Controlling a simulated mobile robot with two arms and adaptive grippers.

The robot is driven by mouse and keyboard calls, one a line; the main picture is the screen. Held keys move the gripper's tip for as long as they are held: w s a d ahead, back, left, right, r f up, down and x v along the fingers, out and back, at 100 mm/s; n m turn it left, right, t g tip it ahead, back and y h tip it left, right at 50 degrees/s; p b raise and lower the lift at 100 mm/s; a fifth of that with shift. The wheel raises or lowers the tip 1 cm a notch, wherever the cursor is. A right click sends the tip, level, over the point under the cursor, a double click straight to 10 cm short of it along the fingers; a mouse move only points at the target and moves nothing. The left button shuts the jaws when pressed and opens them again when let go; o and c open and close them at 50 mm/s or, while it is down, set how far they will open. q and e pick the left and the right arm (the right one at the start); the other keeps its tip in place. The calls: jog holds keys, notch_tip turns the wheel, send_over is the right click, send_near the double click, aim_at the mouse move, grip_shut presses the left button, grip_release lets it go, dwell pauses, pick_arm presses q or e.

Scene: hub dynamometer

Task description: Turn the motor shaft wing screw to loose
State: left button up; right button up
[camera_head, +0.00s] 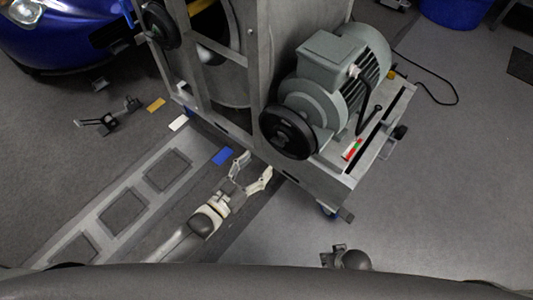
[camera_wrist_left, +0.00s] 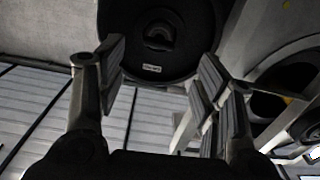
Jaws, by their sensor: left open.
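The grey motor (camera_head: 325,90) stands on the metal frame. A black wheel (camera_head: 288,133) sits on its near end. In the left wrist view the dark round face (camera_wrist_left: 190,30) fills the top middle. A small dark raised part, possibly the wing screw (camera_wrist_left: 163,38), sits on it above a white label. In the head view I cannot make out the screw. My left gripper (camera_head: 256,168) is open and empty, below and left of the wheel. Its fingers (camera_wrist_left: 163,75) show apart in the wrist view. My right gripper (camera_head: 333,257) seems partly visible at the bottom edge; its jaws are unclear.
The metal frame (camera_head: 338,184) has a slotted rail and a dark lever (camera_head: 369,119) beside the motor. A blue car (camera_head: 60,40) is at upper left. A black cable (camera_head: 430,75) lies at right. The floor to the right is mostly clear.

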pick_arm(q)
jog(key=shift+v, duration=1.45)
jog(key=s+a+f+n+g+y, duration=0.2)
jog(key=s+a+f+g+y, duration=0.25)
jog(key=f, duration=0.45)
jog(key=s+a+f+n+g+y, duration=0.2)
jog(key=s+a+f+g+y, duration=0.3)
jog(key=f, duration=0.5)
jog(key=s+a+f+g+p, duration=0.1)
jog(key=s+a+g+p, duration=0.1)
jog(key=s+p, duration=0.6)
jog(key=s+a+f+g+y+p, duration=0.1)
jog(key=s+a+p, duration=0.4)
jog(key=s, duration=1.3)
jog(key=g+p, duration=0.1)
jog(key=p, duration=0.2)
jog(key=shift+n, duration=0.3)
pick_arm(e)
jog(key=s+d+g, duration=0.1)
jog(key=s+d, duration=0.2)
jog(key=s, duration=1.3)
jog(key=shift+s, duration=0.3)
